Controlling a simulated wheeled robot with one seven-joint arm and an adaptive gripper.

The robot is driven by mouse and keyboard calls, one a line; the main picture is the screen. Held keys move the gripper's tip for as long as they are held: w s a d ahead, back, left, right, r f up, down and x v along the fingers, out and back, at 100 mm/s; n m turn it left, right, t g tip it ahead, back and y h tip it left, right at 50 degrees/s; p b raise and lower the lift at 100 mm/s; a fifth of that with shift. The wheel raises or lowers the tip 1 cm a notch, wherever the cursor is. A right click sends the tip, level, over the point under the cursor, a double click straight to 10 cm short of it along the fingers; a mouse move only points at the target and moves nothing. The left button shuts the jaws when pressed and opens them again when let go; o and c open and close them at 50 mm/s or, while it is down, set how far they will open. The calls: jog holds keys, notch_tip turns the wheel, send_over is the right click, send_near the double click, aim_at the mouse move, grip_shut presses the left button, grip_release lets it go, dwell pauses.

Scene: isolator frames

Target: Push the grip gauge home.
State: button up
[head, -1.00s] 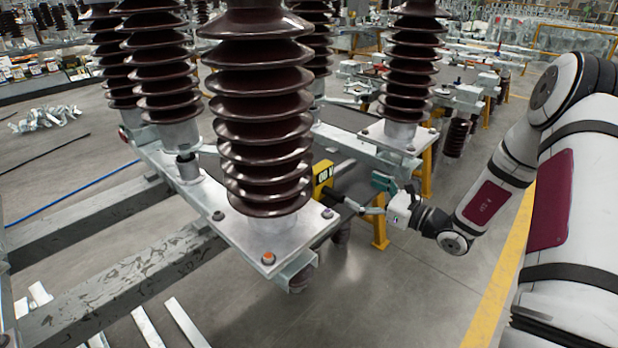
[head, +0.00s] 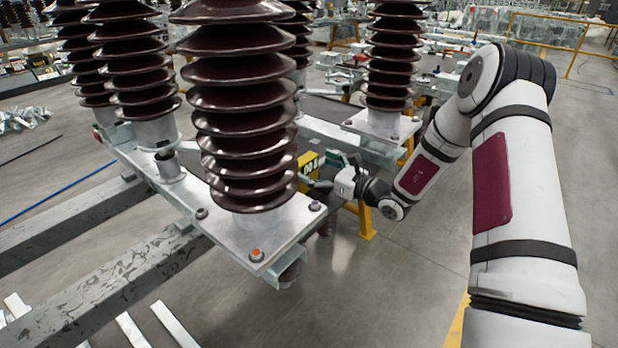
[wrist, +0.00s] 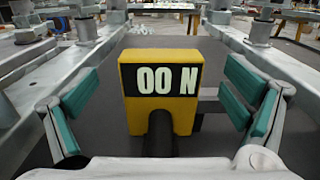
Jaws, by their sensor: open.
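The grip gauge (wrist: 160,68) is a yellow block with a black display reading "00 N". In the wrist view it stands upright in the middle, with a dark notch and a dark bar below it. In the head view the gauge (head: 308,166) shows small, just behind the front insulator's base plate. My gripper (wrist: 160,88) is open, with a teal-padded finger on each side of the gauge and a visible gap on both sides. In the head view my gripper (head: 336,170) is right of the gauge, partly overlapping it. How the gauge is seated is hidden.
Brown ribbed insulators (head: 240,110) stand on a metal frame (head: 240,225) left of my arm. Pale frame rails (wrist: 285,80) run along both sides in the wrist view. A yellow stand leg (head: 361,218) is below my gripper. Open floor (head: 400,290) lies at the front right.

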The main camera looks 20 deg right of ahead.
aim_at(310, 164)
jog(key=x, duration=0.3)
jog(key=shift+w+a+f, duration=0.1)
jog(key=shift+w+a, duration=0.05)
jog(key=shift+w, duration=0.2)
jog(key=shift+c, duration=0.5)
jog(key=c, duration=1.9)
